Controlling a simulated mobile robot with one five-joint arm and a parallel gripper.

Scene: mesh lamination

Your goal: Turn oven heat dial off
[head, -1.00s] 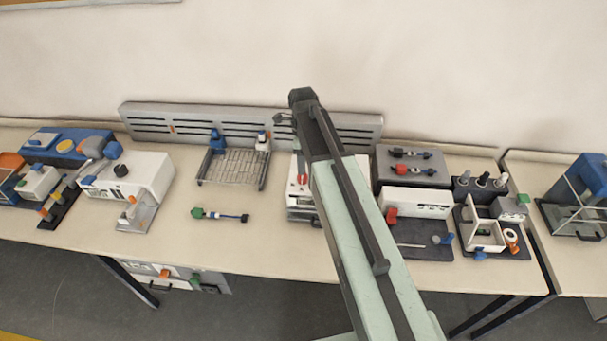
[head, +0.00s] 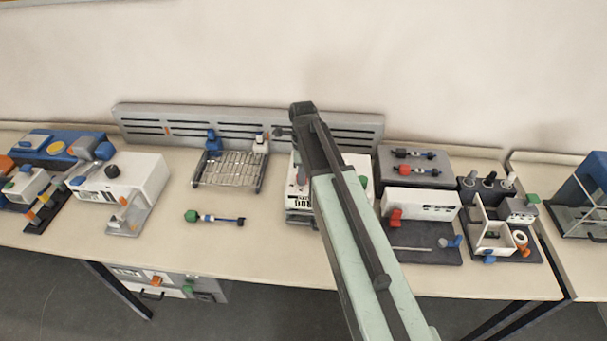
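A white box-shaped unit (head: 299,203) stands on the table, mostly hidden behind my arm. It has dark markings on its front, and a bit of green shows at its right side. It may be the oven, but I cannot tell for sure, and no heat dial shows clearly on it. My gripper (head: 281,132) is at the far end of the arm, over the back of the table, above and behind the white unit in the picture. It is small and dark, and its fingers cannot be made out.
A wire rack (head: 229,170) stands left of the white unit, with a green-ended tool (head: 214,217) in front. A slotted grey rail (head: 180,122) runs along the back. Grey and white units (head: 423,206) crowd the right. A drawer unit (head: 165,281) sits below the table.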

